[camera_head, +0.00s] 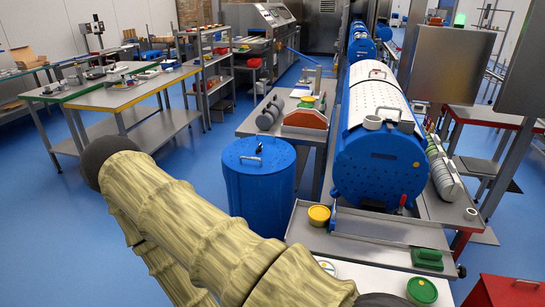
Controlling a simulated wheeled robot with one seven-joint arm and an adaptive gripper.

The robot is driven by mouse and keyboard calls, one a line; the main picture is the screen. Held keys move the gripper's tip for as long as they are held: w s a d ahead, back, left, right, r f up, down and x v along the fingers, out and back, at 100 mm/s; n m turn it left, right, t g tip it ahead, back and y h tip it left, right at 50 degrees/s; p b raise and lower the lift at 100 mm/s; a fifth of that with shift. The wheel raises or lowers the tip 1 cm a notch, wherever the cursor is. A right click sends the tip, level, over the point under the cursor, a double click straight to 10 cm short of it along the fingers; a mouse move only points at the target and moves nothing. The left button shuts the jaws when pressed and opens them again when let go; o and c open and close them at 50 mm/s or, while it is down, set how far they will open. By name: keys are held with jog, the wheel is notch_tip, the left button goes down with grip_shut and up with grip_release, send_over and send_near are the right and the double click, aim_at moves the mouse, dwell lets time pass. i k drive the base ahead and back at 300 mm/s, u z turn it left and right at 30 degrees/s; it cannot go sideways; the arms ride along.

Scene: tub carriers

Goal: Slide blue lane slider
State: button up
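I cannot pick out a blue lane slider for certain. The largest blue thing is a horizontal drum (378,165) with a perforated white cover (372,95), lying on a bench at the right. A round blue tub (258,180) with a lid and a metal handle stands left of it. My pale, wood-patterned arm crosses the lower left and middle and hides part of the floor and the near bench. My gripper's fingers do not show.
A metal tray (375,228) in front of the drum holds a yellow-lidded pot (319,215) and a green block (427,259). A green round lid (422,290) and a red box (505,291) are near the bottom right. Open blue floor (190,160) lies left.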

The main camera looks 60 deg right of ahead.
aim_at(332, 227)
jog(key=u, duration=0.65)
jog(key=k, duration=1)
jog(key=z, duration=1.8)
